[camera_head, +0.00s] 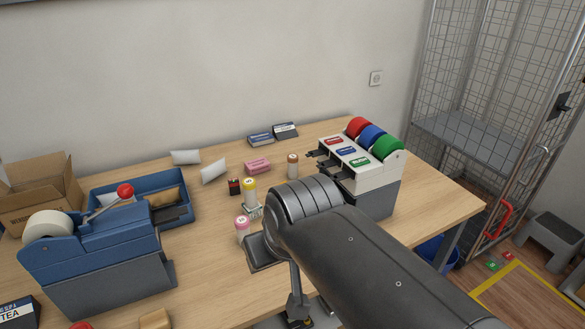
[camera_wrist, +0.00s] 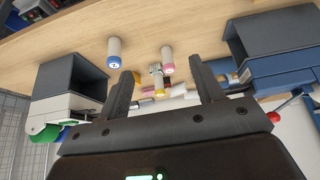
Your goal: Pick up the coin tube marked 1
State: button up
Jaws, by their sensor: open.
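Several coin tubes stand on the wooden counter. In the head view I see one with a pink cap (camera_head: 242,228), one with a yellow cap (camera_head: 250,189) and one with a brown cap (camera_head: 292,166). The wrist view shows a blue-capped tube (camera_wrist: 114,55), the pink one (camera_wrist: 167,62) and the yellow one (camera_wrist: 160,87). The marks on the caps are too small to read, so I cannot tell which is 1. My gripper (camera_wrist: 160,72) is open and empty, its fingers spread near the pink and blue tubes. In the head view my arm hides the blue tube.
A blue tape dispenser (camera_head: 95,251) with a red-knobbed lever and a blue tray (camera_head: 163,184) stand left. A dispenser with red, blue and green rolls (camera_head: 384,151) stands right. A pink block (camera_head: 257,166), a black-and-red battery (camera_head: 234,187) and white packets (camera_head: 213,171) lie further back.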

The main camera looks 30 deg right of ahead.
jog(key=w+d+r, duration=0.2)
jog(key=w, duration=0.4)
jog(key=w+d+r, duration=0.1)
jog(key=w+r, duration=0.2)
jog(key=w, duration=0.3)
jog(key=m+g, duration=0.1)
jog(key=m, duration=0.1)
send_over(294, 156)
jog(key=s, duration=0.3)
notch_tip(294, 156, down, 14)
jog(key=shift+h, duration=0.4)
jog(key=x, duration=0.5)
jog(key=shift+w+a+f, duration=0.15)
jog(key=shift+a+f, duration=0.05)
jog(key=shift+a, duration=0.1)
jog(key=x, duration=0.5)
jog(key=shift+a+f, duration=0.2)
jog(key=shift+a, duration=0.05)
jog(key=shift+s, duration=0.2)
jog(key=c, duration=1.2)
jog(key=shift+o, duration=0.2)
jog(key=shift+r, duration=0.1)
